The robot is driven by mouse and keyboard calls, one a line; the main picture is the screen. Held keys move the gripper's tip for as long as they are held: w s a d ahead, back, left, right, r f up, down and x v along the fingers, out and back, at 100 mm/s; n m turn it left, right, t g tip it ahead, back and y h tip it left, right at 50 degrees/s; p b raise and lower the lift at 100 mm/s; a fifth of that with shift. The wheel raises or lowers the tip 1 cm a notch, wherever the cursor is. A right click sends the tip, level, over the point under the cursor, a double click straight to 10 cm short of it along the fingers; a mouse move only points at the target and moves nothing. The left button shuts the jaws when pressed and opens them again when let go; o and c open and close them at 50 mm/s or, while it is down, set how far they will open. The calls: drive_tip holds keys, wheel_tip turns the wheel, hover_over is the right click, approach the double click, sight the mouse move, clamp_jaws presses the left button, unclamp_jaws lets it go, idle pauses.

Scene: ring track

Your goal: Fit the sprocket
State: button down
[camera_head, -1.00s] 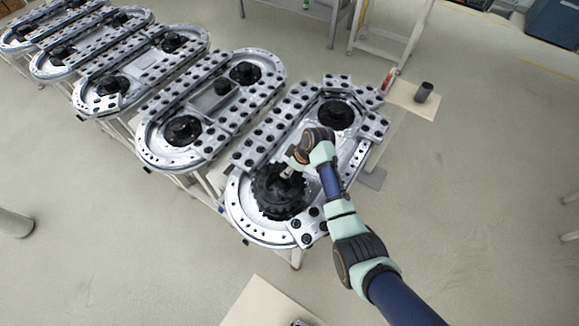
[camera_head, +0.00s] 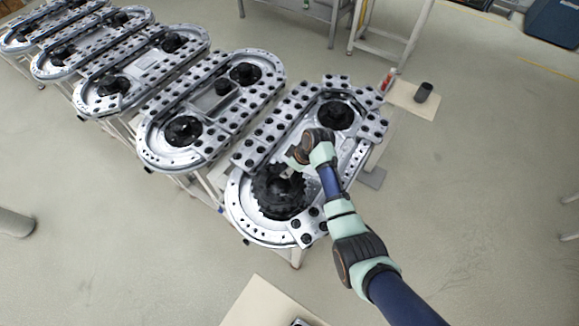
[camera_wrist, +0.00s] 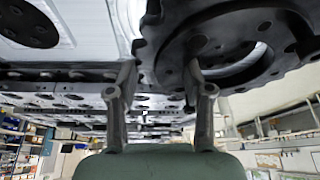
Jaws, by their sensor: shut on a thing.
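The black toothed sprocket (camera_head: 279,196) is at the near end of the nearest ring track (camera_head: 237,217). My gripper (camera_head: 291,172) reaches it from the upper right, with its fingers at the sprocket's inner edge. In the wrist view my gripper (camera_wrist: 163,75) has the dark sprocket (camera_wrist: 175,55) between its fingers. The sprocket's central opening and several holes show there. The sprocket looks roughly level over the track end. Whether it touches the seat beneath is hidden.
A black hub (camera_head: 336,115) sits at the track's far end. Dark-studded plates (camera_head: 268,130) line its side. A second ring track (camera_head: 160,150) stands close on the left, with more behind. A black cylinder (camera_head: 423,92) stands on a board at right. The floor in front is mostly free.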

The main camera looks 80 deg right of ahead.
drive_tip(key=shift+f+b, duration=0.6)
drive_tip(key=shift+f, duration=0.1)
drive_tip(key=shift+r, duration=0.2)
drive_tip(key=shift+r+p, duration=0.35)
drive_tip(key=shift+p, duration=0.25)
drive_tip(key=shift+f, duration=0.55)
idle(1.8)
drive_tip(key=shift+r, duration=0.2)
drive_tip(key=shift+r+p, duration=0.35)
drive_tip(key=shift+p, duration=0.05)
drive_tip(key=shift+w, duration=0.1)
idle(0.4)
drive_tip(key=shift+f, duration=0.55)
idle(1.2)
